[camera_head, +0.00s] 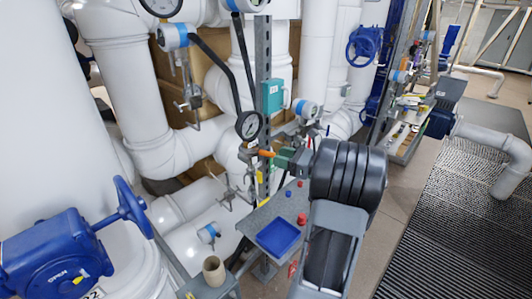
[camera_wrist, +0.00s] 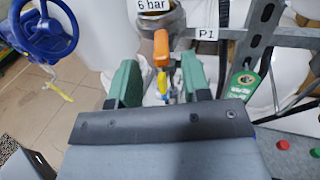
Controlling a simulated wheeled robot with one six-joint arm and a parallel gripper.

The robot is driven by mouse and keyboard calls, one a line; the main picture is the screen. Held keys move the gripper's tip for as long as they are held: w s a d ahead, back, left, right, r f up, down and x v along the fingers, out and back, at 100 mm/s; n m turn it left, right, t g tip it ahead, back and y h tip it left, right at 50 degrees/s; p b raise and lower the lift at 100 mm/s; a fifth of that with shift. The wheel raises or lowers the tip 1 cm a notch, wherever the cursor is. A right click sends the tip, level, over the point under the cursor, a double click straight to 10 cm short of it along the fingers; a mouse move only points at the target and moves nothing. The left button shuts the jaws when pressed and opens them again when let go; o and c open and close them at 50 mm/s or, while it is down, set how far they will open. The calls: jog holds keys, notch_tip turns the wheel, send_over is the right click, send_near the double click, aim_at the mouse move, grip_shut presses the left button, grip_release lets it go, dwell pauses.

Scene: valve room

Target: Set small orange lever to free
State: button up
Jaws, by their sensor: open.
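The small orange lever (camera_head: 266,153) sits on a pipe fitting just below a round pressure gauge (camera_head: 249,125). In the wrist view the orange lever (camera_wrist: 161,46) stands near the top centre, between and slightly beyond my fingertips. My gripper (camera_wrist: 159,72) is open, with one green finger on each side of the lever's line. A yellow and blue part (camera_wrist: 162,80) shows below the lever, between the fingers. In the head view my gripper (camera_head: 284,157) is just right of the lever. I cannot tell whether a finger touches it. The lever's pivot is partly hidden.
A perforated metal upright (camera_head: 263,60) stands close beside the lever and carries a teal box (camera_head: 272,95). White pipes fill the back. Below is a grey shelf with a blue tray (camera_head: 278,237). A blue handwheel (camera_head: 131,207) is at left.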

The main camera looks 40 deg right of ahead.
aim_at(268, 153)
jog(key=shift+p+x, duration=0.4)
jog(key=shift+x, duration=2.15)
jog(key=shift+c, duration=0.3)
grip_shut()
